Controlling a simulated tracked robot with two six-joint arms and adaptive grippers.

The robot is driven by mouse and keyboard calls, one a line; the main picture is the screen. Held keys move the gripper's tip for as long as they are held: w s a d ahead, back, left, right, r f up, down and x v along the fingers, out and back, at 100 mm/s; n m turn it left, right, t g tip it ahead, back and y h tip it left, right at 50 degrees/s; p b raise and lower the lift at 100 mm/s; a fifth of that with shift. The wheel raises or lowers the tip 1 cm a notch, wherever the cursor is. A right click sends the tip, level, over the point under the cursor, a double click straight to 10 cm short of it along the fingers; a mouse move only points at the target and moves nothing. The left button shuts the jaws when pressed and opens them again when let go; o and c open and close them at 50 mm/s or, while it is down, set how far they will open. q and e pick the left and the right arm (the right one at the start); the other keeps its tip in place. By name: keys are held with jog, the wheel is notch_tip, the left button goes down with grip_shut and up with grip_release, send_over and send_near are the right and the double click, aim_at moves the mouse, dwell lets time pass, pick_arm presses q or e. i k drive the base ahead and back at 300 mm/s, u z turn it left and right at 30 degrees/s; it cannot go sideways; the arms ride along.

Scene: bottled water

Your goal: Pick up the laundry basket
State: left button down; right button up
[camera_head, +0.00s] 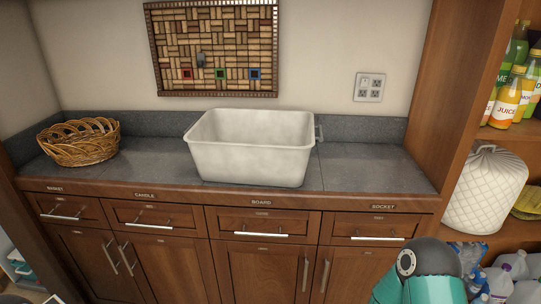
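A low brown wicker basket (78,152) stands at the left end of the counter. Teal parts of my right arm show at the bottom right, well below and apart from the tub. Neither gripper's fingers are in view, and nothing is seen held.
The counter (362,168) is clear right of the tub and between the two containers. Closed wooden drawers and cabinets (262,222) with bar handles are below. At right, a wooden shelf holds juice bottles (508,97), a white quilted bag (486,190) and jugs (511,264).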

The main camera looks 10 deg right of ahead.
aim_at(231, 145)
jog(key=u, duration=0.1)
jog(key=i, duration=0.95)
